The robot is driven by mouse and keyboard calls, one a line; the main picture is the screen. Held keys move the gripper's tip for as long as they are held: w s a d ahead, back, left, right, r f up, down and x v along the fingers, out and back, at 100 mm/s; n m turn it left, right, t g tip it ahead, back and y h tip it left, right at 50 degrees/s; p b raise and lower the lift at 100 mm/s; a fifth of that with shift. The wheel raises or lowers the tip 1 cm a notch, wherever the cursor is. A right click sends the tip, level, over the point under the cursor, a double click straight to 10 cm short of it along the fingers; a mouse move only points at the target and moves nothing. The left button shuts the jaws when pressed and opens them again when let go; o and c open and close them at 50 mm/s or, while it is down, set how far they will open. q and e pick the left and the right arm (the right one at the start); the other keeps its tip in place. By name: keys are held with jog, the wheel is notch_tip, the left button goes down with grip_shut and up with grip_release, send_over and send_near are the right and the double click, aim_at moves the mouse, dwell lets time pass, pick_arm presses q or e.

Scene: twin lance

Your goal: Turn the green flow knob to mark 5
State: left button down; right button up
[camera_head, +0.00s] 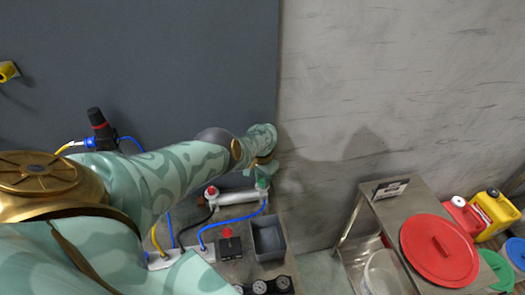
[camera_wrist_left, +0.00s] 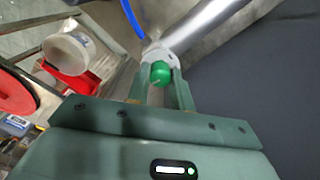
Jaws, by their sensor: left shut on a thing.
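The green flow knob (camera_head: 262,184) sits at the right end of a silver cylinder (camera_head: 237,198) on the bench. My left gripper (camera_head: 264,167) reaches down over it from above. In the left wrist view the green knob (camera_wrist_left: 160,72) lies between the two fingers of my left gripper (camera_wrist_left: 161,84), which are shut on it. A pale line shows on the knob, but I cannot read any numbered marks, so its setting is unclear. My right gripper is in neither view.
A red knob (camera_head: 211,190) is at the cylinder's left end. Blue hoses (camera_head: 232,219) run close by. A grey bin (camera_head: 269,238) and black gauges (camera_head: 260,287) lie in front. A metal cart with a red lid (camera_head: 439,250) stands right.

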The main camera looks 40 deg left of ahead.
pick_arm(q)
jog(key=shift+w, duration=0.1)
jog(key=c, duration=1.2)
grip_release()
jog(key=shift+c, duration=0.2)
jog(key=shift+r, duration=0.1)
